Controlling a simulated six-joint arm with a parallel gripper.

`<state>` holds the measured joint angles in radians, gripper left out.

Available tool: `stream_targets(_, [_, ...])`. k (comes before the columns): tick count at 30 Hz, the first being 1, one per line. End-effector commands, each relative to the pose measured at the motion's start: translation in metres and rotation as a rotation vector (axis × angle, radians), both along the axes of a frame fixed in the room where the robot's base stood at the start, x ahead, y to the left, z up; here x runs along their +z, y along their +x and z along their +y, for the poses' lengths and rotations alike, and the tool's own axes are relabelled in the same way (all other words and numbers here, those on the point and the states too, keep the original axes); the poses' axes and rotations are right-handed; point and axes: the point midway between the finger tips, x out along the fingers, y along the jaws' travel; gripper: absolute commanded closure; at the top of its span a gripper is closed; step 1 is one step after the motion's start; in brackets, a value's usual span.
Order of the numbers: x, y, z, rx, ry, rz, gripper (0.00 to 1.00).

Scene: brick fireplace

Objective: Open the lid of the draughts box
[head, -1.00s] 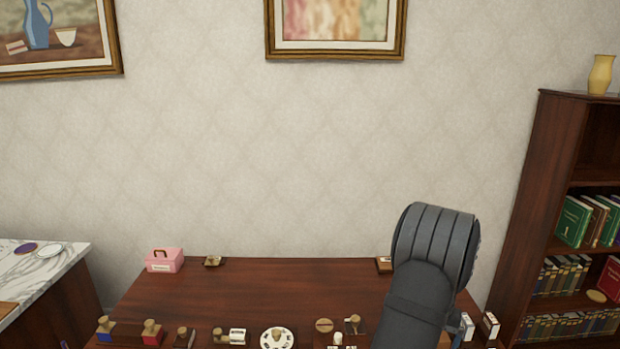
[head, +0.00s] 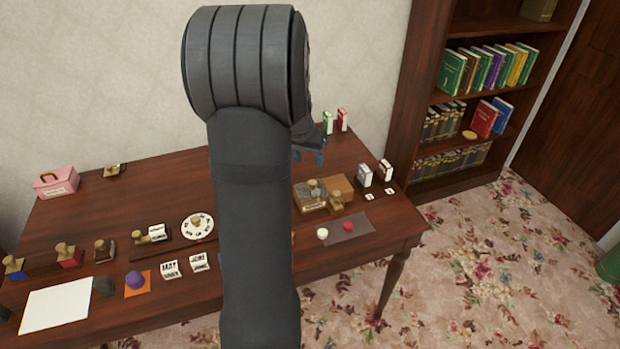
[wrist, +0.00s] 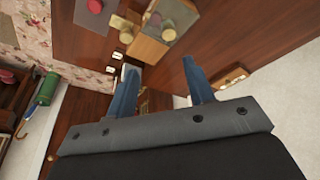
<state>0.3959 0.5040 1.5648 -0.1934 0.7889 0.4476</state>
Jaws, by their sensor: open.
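No readable label marks the draughts box. A tan wooden box (head: 341,186) with a plain top stands at the right part of the table, and a tan box also shows in the wrist view (wrist: 148,52). Beside it is a darker box (head: 310,204) with a knob-like piece on top. A white disc (head: 322,233) and a red disc (head: 347,226) lie on a grey mat in front. My gripper (head: 310,155) is open and empty, above the table behind these boxes. In the wrist view its blue fingers (wrist: 158,65) are apart with nothing between them.
White card boxes (head: 365,175) stand right of the tan box. Green and red-marked boxes (head: 342,120) stand at the table's back right. Stamps, cards and a dial (head: 197,226) fill the left and middle. A bookcase (head: 440,60) stands behind. My arm hides the table's centre.

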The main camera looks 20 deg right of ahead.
Motion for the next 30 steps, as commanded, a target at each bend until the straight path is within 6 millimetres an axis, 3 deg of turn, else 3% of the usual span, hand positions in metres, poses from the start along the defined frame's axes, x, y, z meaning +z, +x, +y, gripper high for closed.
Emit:
stream_targets(4, [0.022,-0.001,0.018,-0.039,-0.02,-0.062,0.52])
stream_targets(10, [0.018,0.0,0.019,-0.053,-0.023,-0.077,0.52])
stream_targets(30, [-0.094,0.033,-0.014,-0.052,-0.022,-0.074,0.52])
